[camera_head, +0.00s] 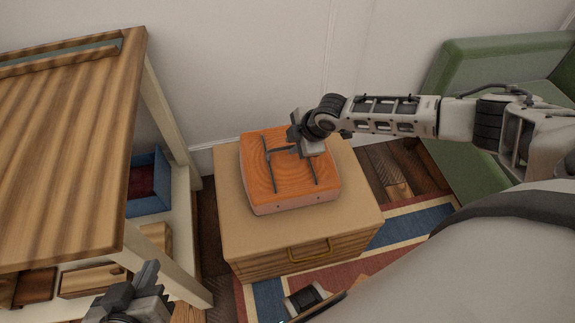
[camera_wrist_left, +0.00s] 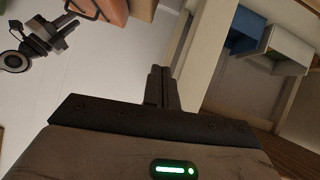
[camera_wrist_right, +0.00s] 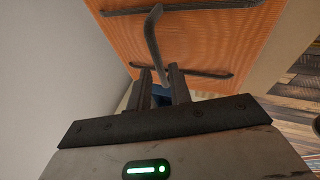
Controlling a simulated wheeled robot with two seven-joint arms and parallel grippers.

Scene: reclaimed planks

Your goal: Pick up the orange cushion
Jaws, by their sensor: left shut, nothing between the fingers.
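The orange cushion (camera_head: 262,184) lies on a small tan cabinet (camera_head: 240,240). It has a ringed top with dark straps and a dark crossbar. My right gripper (camera_head: 290,148) is over the cushion's far part, by the crossbar. In the right wrist view the cushion (camera_wrist_right: 205,42) fills the upper middle, and the crossbar's end reaches toward the gap between my right gripper's fingers (camera_wrist_right: 160,85). These fingers are apart; firm contact with the bar does not show. My left gripper (camera_head: 145,280) is shut and empty at the lower left, away from the cushion; its fingers (camera_wrist_left: 163,85) meet.
A striped wooden table (camera_head: 70,150) stands at the left, with a blue box (camera_head: 148,190) on its lower shelf. A green armchair (camera_head: 465,75) is at the right. A striped rug (camera_head: 400,228) lies by the cabinet. A pale wall is behind.

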